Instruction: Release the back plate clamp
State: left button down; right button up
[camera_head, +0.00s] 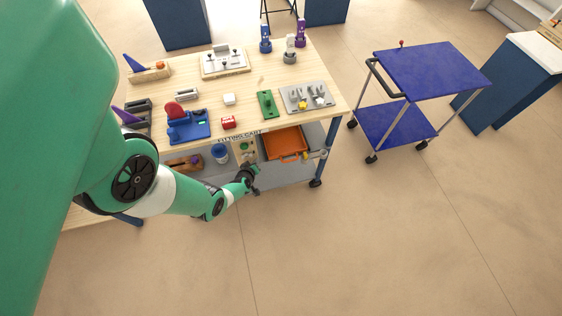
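My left arm comes in from the left, and its dark gripper (254,187) is low in front of the fitting cart (245,91), near the lower shelf's front edge. The fingers are too small to show whether they are open or shut. I cannot tell for sure which part is the back plate clamp. Candidates on the top are a pale plate with dark knobs (224,61) at the back and a blue fixture with a red part (189,126) at the front left. My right gripper is not in view.
An orange bin (285,144) and a blue cup (220,153) are on the lower shelf. A blue trolley (432,69) stands to the right. The floor in front is clear.

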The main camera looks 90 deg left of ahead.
pick_arm(q)
jog(key=shift+r+p, duration=0.8)
jog(key=shift+p, duration=0.05)
jog(key=p+v, duration=0.9)
jog(key=v, duration=0.2)
jog(key=shift+d, duration=0.3)
jog(key=shift+r, duration=0.1)
